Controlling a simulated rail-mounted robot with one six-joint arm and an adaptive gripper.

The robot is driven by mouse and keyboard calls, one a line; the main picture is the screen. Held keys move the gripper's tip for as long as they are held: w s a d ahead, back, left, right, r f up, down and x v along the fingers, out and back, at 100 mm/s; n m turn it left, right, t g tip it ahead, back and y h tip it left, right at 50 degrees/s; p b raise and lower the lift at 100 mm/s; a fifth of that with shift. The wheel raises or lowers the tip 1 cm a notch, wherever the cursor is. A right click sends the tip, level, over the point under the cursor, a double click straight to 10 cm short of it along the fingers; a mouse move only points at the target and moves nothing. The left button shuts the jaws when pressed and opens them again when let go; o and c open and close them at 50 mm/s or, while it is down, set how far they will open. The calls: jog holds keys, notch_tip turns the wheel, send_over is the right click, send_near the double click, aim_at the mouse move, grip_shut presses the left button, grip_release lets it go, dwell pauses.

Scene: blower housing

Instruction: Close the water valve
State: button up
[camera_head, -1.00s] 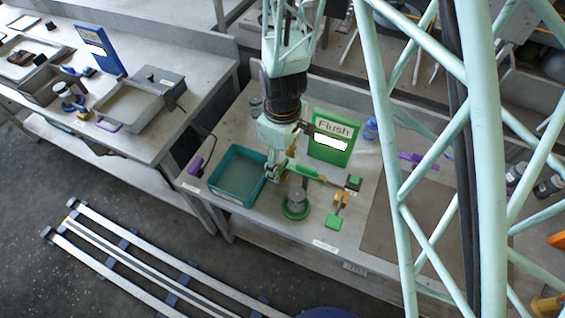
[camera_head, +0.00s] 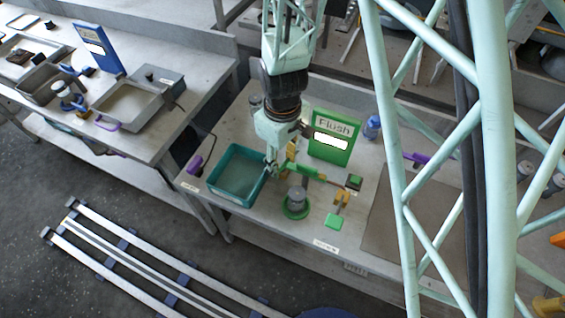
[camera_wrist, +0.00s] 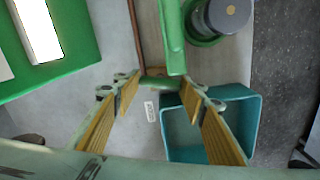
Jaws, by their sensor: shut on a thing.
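The water valve appears to be the green fitting (camera_head: 305,171) on the bench, beside the teal basin; it also shows in the wrist view as a long green bar (camera_wrist: 172,35) with a short green crosspiece (camera_wrist: 157,83) at its end. My gripper (camera_head: 272,168) points down at the left end of this fitting, near the basin's right rim. In the wrist view my gripper (camera_wrist: 155,85) has its two fingers on either side of the crosspiece and is shut on it. In the head view the fingers partly hide that end.
The teal basin (camera_head: 214,187) stands left of the fitting. A grey cylinder (camera_head: 297,198) on a round green base stands in front. The green Flush sign (camera_head: 333,137) stands behind. A green-and-yellow piece (camera_head: 336,219) lies to the right. A blue bottle (camera_head: 372,127) stands further back.

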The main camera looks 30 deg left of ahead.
aim_at(282, 164)
jog(key=shift+m, duration=0.4)
jog(key=o, duration=0.9)
jog(key=shift+c, duration=0.2)
jog(key=shift+n, duration=0.7)
jog(key=shift+n+p, duration=0.55)
jog(key=shift+n, duration=0.35)
notch_tip(282, 164, up, 14)
jog(key=p, duration=0.1)
jog(key=w+d+r+m+b, duration=0.1)
jog(key=w+d+r, duration=0.1)
jog(key=w+d, duration=0.2)
jog(key=w+d+r+m+t+y+b, duration=0.1)
jog(key=w+d+r+m, duration=0.1)
jog(key=w+d, duration=0.3)
jog(key=w+d+r+m+b, duration=0.2)
jog(key=w+d+r, duration=0.2)
jog(key=shift+w+d+r+t, duration=0.15)
jog(key=shift+r+t, duration=0.1)
jog(key=shift+t, duration=0.15)
jog(key=shift+w+d+r+m, duration=0.4)
jog(key=shift+w+d, duration=0.1)
jog(key=shift+d, duration=0.2)
